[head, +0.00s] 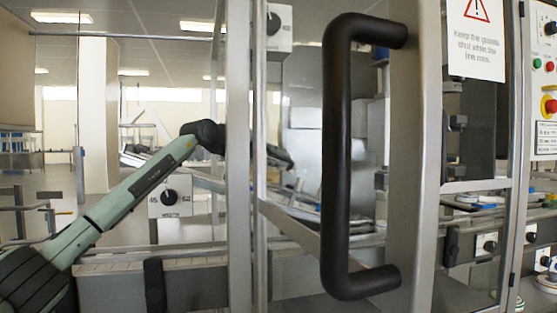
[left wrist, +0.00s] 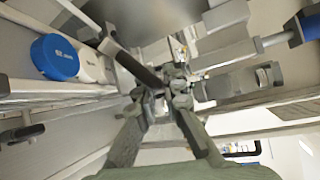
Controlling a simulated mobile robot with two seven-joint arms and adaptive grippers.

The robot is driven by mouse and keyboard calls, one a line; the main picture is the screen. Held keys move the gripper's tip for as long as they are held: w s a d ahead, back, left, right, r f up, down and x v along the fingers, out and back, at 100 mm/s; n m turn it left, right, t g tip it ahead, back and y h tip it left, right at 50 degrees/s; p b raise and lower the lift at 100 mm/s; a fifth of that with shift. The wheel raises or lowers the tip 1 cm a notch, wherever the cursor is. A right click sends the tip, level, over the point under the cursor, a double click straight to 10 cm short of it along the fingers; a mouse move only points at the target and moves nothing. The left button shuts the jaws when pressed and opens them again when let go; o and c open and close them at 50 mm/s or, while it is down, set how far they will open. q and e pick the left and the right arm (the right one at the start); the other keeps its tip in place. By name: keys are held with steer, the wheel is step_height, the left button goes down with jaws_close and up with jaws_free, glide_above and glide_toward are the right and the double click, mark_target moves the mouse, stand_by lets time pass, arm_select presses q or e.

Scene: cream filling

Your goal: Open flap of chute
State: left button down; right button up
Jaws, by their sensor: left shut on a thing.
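My left arm reaches in from the left of the head view and passes behind a steel post. My left gripper (head: 278,157) is inside the machine frame, partly hidden by posts. In the left wrist view, the gripper (left wrist: 168,92) has its fingers closed together on a dark bar-like handle (left wrist: 138,66). The handle runs slantwise below a grey metal surface (left wrist: 165,22), which looks like part of the chute. I cannot clearly tell the flap's edges or how far it stands open. My right gripper is not in view.
A large black door handle (head: 336,165) and steel posts (head: 240,120) stand close in front. A warning sign (head: 477,38) and a control panel (head: 546,95) are at the right. A blue-faced round object (left wrist: 55,57) lies left of the gripper in the left wrist view.

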arm_select(q)
steer(key=c, duration=1.9)
jaws_free()
steer(key=shift+f, duration=0.1)
